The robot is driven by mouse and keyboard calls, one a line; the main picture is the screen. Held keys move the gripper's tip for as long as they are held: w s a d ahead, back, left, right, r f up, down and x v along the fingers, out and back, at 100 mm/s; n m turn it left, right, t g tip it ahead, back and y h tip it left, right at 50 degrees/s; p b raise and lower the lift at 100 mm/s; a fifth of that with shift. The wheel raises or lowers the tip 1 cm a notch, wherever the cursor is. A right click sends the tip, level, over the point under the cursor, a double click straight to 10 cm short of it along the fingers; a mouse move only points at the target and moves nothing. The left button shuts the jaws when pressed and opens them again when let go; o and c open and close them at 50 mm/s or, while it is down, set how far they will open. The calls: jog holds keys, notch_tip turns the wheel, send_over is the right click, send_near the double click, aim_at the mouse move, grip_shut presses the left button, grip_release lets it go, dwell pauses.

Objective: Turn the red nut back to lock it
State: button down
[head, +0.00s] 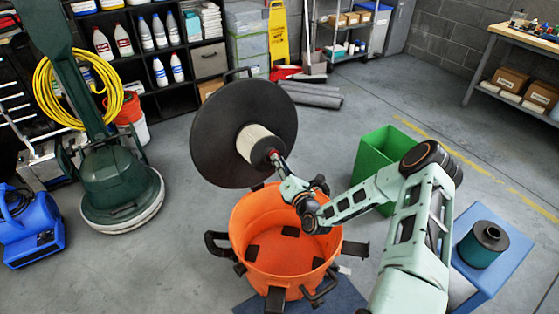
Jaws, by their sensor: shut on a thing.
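The red nut (272,153) is at the free end of a cream pleated cylinder (252,143), which looks like a filter. The cylinder sticks out from the middle of a large black disc (212,120). The disc stands steeply tilted above the far left rim of an open orange tub (240,225), with a handle at its top edge. My gripper (276,160) reaches in from the lower right and is shut on the red nut. Its fingertips cover part of the nut, so how tightly the nut sits cannot be told.
A green bin (372,170) stands right of the tub, close to my arm. A blue stand (508,245) with a dark teal canister (484,243) is at the right. A green floor machine (115,185) and a blue blower (30,228) are at the left. Open floor lies behind the disc.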

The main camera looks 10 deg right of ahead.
dwell(0.3)
jog(key=c, duration=1.8)
grip_release()
jog(key=v, duration=1.2)
